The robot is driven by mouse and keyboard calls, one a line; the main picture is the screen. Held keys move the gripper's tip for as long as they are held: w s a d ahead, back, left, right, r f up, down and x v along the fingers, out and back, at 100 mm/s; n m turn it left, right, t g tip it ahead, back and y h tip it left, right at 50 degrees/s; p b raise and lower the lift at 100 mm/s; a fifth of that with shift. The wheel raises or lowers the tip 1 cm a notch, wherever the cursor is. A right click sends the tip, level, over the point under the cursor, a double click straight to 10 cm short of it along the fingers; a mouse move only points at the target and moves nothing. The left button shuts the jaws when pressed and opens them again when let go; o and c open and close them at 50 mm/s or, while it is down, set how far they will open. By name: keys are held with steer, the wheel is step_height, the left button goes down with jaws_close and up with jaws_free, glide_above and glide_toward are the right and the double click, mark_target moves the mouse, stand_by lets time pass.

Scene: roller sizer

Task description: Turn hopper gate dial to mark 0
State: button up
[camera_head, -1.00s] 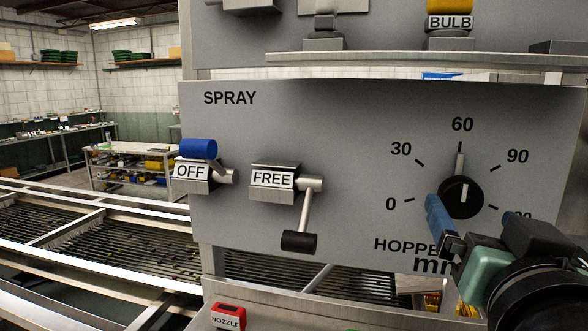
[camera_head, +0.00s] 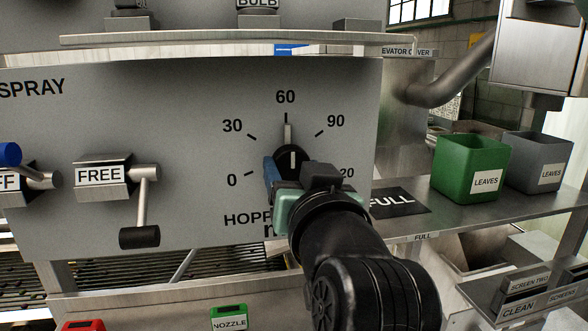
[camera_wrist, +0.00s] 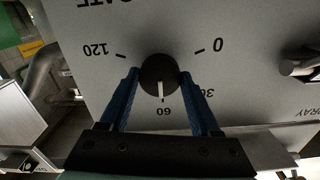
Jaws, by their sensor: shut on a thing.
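The hopper gate dial (camera_head: 291,155) is a round black knob with a white line, set on the grey panel (camera_head: 190,120). Its line points up at the 60 mark, with 0 to the lower left and 30 to the upper left. My gripper (camera_head: 290,171) is shut on the dial, its blue fingers on either side of the knob. In the upside-down wrist view, the dial (camera_wrist: 158,72) sits between the fingertips and its line points at 60. My gripper hides the lower part of the dial in the head view.
A lever marked FREE (camera_head: 141,200) hangs left of the dial, with a blue-ended lever (camera_head: 9,154) beyond it. A metal ledge (camera_head: 230,38) juts out above the panel. Green (camera_head: 470,165) and grey (camera_head: 538,160) LEAVES bins stand on a shelf at right.

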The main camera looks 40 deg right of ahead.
steer(key=c, duration=0.3)
steer(key=shift+c, duration=0.2)
steer(key=n, duration=0.5)
steer(key=shift+n, duration=0.3)
steer(key=n, duration=1)
steer(key=shift+n, duration=0.4)
steer(key=n+b, duration=0.1)
steer(key=n, duration=0.4)
steer(key=shift+b, duration=0.4)
steer(key=shift+n, duration=0.3)
